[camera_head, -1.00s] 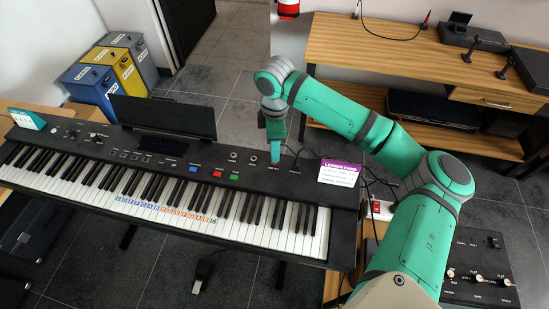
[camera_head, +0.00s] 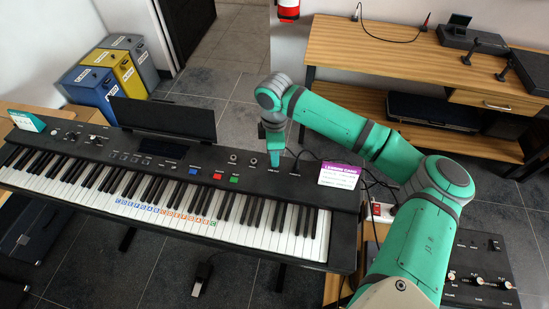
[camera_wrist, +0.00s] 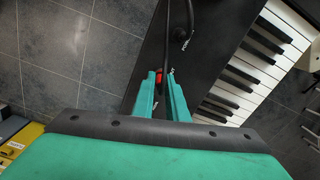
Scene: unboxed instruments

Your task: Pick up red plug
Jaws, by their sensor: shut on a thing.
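The red plug (camera_wrist: 159,77) shows as a small red piece between the fingertips of my gripper (camera_wrist: 161,79) in the wrist view. The fingers are shut on it from both sides, and they hide part of it. It is over the black top panel of the electric keyboard (camera_head: 262,172), close to the panel's back edge. In the head view my gripper (camera_head: 275,160) points down at the back right of the keyboard, and the plug cannot be made out there. I cannot tell whether the plug is still in a socket.
A black cable (camera_wrist: 190,18) runs over the panel ahead of the fingers. A purple and white card (camera_head: 340,175) stands to the right of the gripper. A wooden bench (camera_head: 390,55) is behind my arm. A control box (camera_head: 480,270) is at the lower right.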

